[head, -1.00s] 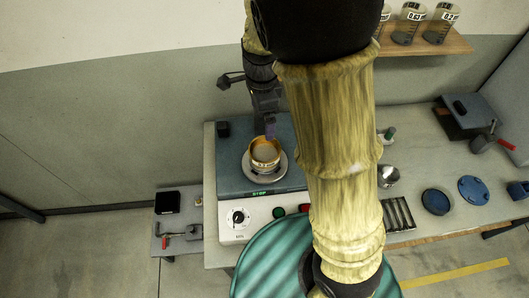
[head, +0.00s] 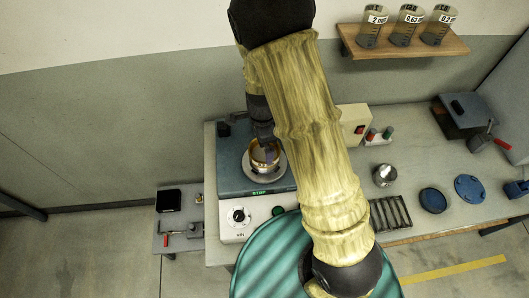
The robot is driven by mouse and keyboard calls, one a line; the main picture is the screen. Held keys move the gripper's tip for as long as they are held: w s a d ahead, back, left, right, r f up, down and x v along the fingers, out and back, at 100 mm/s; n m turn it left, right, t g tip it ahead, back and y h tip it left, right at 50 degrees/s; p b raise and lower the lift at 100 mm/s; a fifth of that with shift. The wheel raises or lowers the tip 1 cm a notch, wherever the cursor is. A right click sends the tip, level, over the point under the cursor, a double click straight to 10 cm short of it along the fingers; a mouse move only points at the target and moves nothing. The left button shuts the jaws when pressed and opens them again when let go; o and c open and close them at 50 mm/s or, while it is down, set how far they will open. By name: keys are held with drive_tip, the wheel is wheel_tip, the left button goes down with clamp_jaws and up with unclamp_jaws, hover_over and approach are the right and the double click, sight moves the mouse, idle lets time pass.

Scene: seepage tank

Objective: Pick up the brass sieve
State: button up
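The brass sieve (head: 256,166) is a round, shallow, gold-coloured ring. It sits on the round pale plate (head: 280,170) of the blue-topped shaker machine at the back left of the bench. My gripper (head: 263,148) points down at the sieve, its lower end over the sieve and overlapping its far side in the head view. The fingers are small and dark here, so I cannot tell whether they are apart, or whether they touch the rim.
The shaker's front panel (head: 231,219) has a dial, a green button and a lit display. A metal cup (head: 384,175), a slotted rack (head: 390,214) and blue discs (head: 434,200) lie to the right. Labelled beakers stand on a wall shelf (head: 420,48). A small side table (head: 178,246) stands left.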

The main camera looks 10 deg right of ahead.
sight(264, 154)
drive_tip(key=shift+w+d+f+p, duration=0.1)
drive_tip(key=shift+f+p, duration=0.5)
drive_tip(key=shift+f, duration=0.7)
drive_tip(key=shift+d+f+p, duration=0.1)
drive_tip(key=shift+f+p, duration=0.45)
drive_tip(key=shift+f, duration=0.75)
drive_tip(key=shift+c, duration=0.4)
drive_tip(key=c, duration=0.7)
